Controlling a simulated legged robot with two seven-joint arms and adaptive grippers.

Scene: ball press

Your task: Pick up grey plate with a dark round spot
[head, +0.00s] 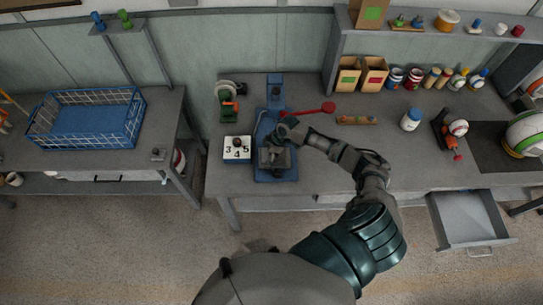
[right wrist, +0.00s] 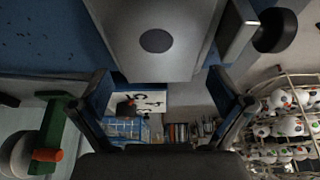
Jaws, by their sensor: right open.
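The grey plate (right wrist: 165,66) with a dark round spot (right wrist: 156,41) fills the upper middle of the right wrist view. My right gripper (right wrist: 160,79) is open, its two dark fingers spread at either side, with the plate's near edge just beyond and between the fingertips. I see no grip on the plate. In the head view my right gripper (head: 275,150) is over the blue press (head: 277,175) on the middle table. The plate is hard to tell apart from the gripper there. My left gripper is not in view.
A white number board (head: 237,157) stands left of the press, with a green device (head: 229,108) behind it. A red-knobbed lever (head: 327,108) reaches right from the press. A blue wire basket (head: 88,118) is on the left table. An open drawer (head: 470,215) juts out at right.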

